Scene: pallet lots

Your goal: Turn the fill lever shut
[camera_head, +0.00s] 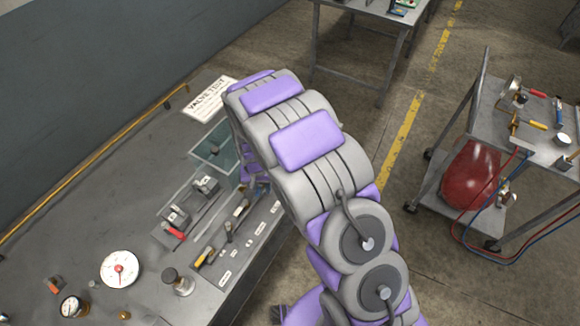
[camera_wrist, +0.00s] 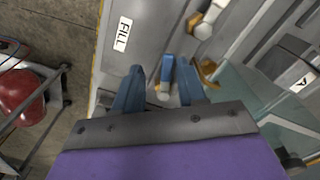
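In the wrist view, the FILL label (camera_wrist: 123,34) is on the grey panel edge. A short lever with a blue handle (camera_wrist: 167,68) and a pale brass-coloured end lies just right of the label. My gripper (camera_wrist: 159,76) is open, with its two blue fingers either side of this lever. The lever is nearer the right finger; I cannot tell whether they touch. In the head view, my arm covers the gripper and that end of the lever row. Other levers on the row, one with a yellow handle (camera_head: 204,256), show there.
An orange-brown part (camera_wrist: 207,70) sits close right of the right finger. A clear tank (camera_head: 208,152) stands behind the row. A dial gauge (camera_head: 120,268) and a knob (camera_head: 177,280) are on the bench. A cart with a red tank (camera_head: 470,174) stands right, across open floor.

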